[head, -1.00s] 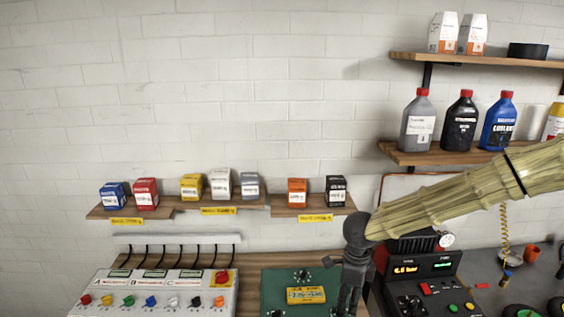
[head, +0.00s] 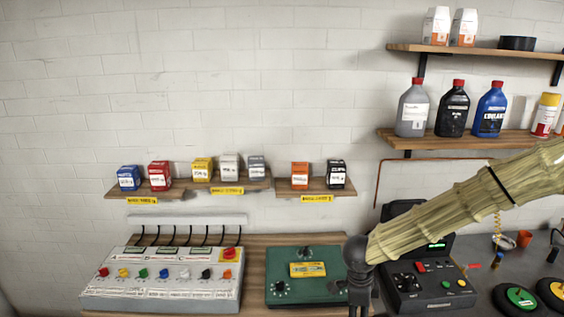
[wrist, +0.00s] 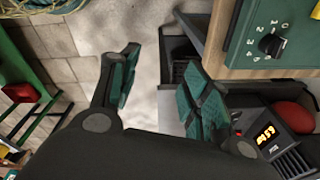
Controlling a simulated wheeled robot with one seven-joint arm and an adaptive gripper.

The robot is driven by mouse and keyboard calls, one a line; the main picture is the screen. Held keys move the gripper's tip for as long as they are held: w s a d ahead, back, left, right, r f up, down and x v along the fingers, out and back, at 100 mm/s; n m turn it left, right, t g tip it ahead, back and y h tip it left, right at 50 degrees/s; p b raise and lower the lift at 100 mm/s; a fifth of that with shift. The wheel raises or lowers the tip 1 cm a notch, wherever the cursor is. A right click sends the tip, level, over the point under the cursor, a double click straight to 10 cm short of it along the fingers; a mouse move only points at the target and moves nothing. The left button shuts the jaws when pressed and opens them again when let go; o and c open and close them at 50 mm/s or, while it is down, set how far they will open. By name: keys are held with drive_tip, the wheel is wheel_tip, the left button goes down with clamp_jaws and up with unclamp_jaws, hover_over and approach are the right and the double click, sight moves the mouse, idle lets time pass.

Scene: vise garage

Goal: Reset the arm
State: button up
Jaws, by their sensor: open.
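My arm, in a ribbed pale-yellow sleeve, reaches in from the right of the head view. My gripper (head: 360,283) hangs dark at its end, in front of the bench between the green panel and the black device; its fingertips are cut off by the lower edge. In the wrist view my gripper (wrist: 160,92) shows two dark fingers with green pads spread wide apart. Nothing is between them but floor and part of a grey cabinet.
A grey panel with coloured knobs (head: 165,280), a green panel (head: 300,290) and a black device (head: 425,290) stand on the bench. Small boxes stand on low wall shelves (head: 235,182). Bottles stand on a right shelf (head: 460,140). A green frame (wrist: 45,110) stands at left.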

drive_tip(key=s+d+f+n+t+h+b, duration=0.1)
drive_tip(key=s+f+n+b, duration=0.2)
drive_tip(key=s+f+n, duration=0.6)
drive_tip(key=s+d+f+n+t+b, duration=0.1)
drive_tip(key=s+f+n+b, duration=0.15)
drive_tip(key=s+f, duration=0.75)
drive_tip(key=s+f+n+g+y+b, duration=0.2)
drive_tip(key=s+f+n+b, duration=0.2)
drive_tip(key=s+f+n, duration=0.5)
drive_tip(key=s+f, duration=0.3)
drive_tip(key=s, duration=0.4)
drive_tip(key=shift+a+f, duration=0.25)
drive_tip(key=shift+f, duration=0.1)
